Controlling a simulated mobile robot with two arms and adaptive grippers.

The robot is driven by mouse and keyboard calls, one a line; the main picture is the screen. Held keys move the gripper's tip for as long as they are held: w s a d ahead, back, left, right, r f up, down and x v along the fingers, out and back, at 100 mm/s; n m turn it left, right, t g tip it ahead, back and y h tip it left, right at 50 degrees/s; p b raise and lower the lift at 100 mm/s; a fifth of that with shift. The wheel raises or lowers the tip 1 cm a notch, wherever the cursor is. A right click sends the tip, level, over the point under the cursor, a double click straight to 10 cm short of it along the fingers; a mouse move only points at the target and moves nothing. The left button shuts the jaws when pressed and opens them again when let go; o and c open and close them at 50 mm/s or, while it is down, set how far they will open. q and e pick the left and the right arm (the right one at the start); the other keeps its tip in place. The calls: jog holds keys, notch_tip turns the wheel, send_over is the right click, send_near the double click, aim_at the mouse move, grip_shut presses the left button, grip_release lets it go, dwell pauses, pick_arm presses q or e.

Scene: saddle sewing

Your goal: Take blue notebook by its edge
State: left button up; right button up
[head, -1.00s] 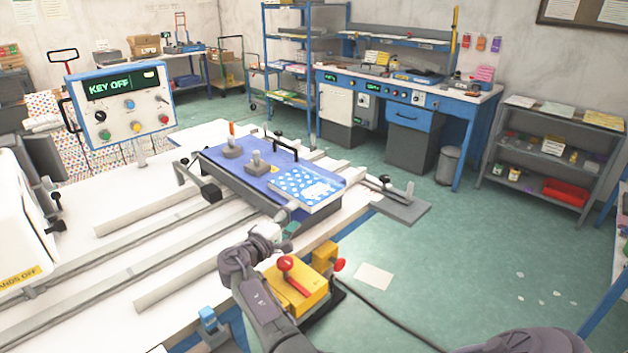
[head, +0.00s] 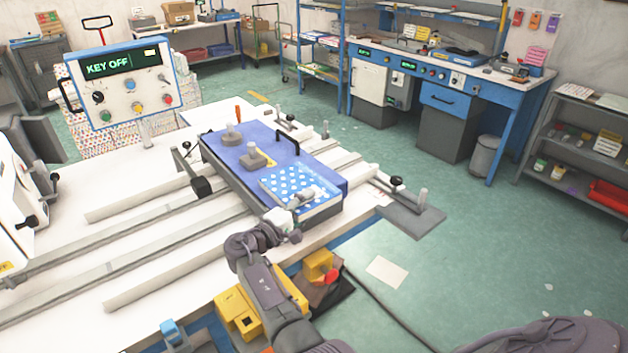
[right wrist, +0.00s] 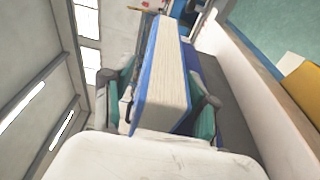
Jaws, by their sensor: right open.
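The blue notebook (head: 283,181) with white dots on its cover lies at the near right end of the blue-topped block on the sewing table. My right gripper (head: 312,195) is at its near edge and hides part of it. In the right wrist view, the notebook's cream page edge and blue cover (right wrist: 163,75) stand between the two fingers of my right gripper (right wrist: 160,98). The fingers are open, one on each side; I cannot tell whether either touches it. My left gripper is not in view.
Clamps with grey knobs (head: 254,157) and a black handle (head: 288,140) stand on the blue-topped block (head: 225,165). A control panel (head: 120,85) reading KEY OFF stands at the left. Long rails cross the white table.

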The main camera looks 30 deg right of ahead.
jog(key=shift+a, duration=0.1)
jog(key=shift+a+r, duration=0.2)
jog(key=shift+a, duration=0.15)
jog(key=c, duration=0.3)
jog(key=shift+c, duration=1.4)
jog(key=shift+d, duration=0.1)
jog(key=c, duration=0.5)
grip_shut()
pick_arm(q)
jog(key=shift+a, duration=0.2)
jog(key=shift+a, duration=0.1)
pick_arm(e)
jog(key=shift+d+r, duration=0.1)
